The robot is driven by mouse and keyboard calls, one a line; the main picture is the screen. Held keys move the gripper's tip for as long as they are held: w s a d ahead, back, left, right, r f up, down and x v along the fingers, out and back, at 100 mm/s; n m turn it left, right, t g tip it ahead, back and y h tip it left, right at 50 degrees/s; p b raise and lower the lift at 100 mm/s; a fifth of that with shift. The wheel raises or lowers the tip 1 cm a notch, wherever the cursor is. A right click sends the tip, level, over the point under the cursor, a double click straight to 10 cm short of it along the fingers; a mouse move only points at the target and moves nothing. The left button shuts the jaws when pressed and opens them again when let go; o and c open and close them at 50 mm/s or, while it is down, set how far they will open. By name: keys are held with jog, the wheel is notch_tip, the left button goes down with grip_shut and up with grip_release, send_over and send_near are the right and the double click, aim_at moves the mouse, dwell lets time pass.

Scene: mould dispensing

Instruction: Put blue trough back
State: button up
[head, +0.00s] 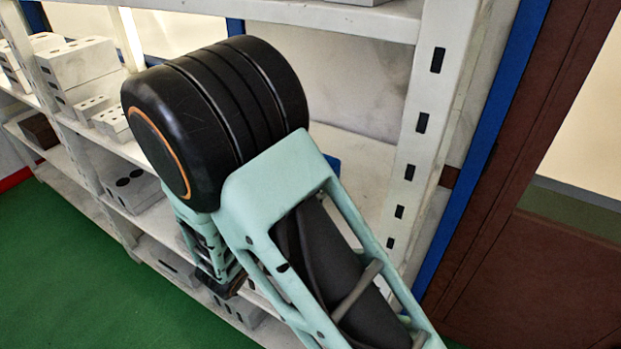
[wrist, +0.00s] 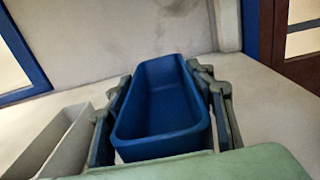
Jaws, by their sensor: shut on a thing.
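The blue trough (wrist: 168,140) is an open, long rectangular container in the middle of the wrist view. My gripper (wrist: 162,95) has a finger along each long side of it and is shut on it. The trough looks upright and empty, over or on a pale shelf surface (wrist: 270,110); I cannot tell whether it touches that surface. In the head view only a small blue patch of the trough (head: 333,163) shows beside my arm.
A grey-white trough (wrist: 48,145) stands close to the left finger. The white rack has a slotted upright (head: 412,150) to the right and a shelf above (head: 330,20). Pale blocks (head: 78,62) sit on the shelves at left. Shelf room to the right of the trough is clear.

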jog(key=shift+w+d+f, duration=0.15)
jog(key=shift+w+f, duration=0.25)
jog(key=shift+f, duration=0.05)
jog(key=f, duration=0.2)
jog(key=shift+w+d+f, duration=0.1)
jog(key=shift+w+f, duration=0.1)
jog(key=shift+f, duration=0.55)
jog(key=shift+f, duration=0.2)
jog(key=o, duration=1.2)
jog(key=shift+r, duration=0.15)
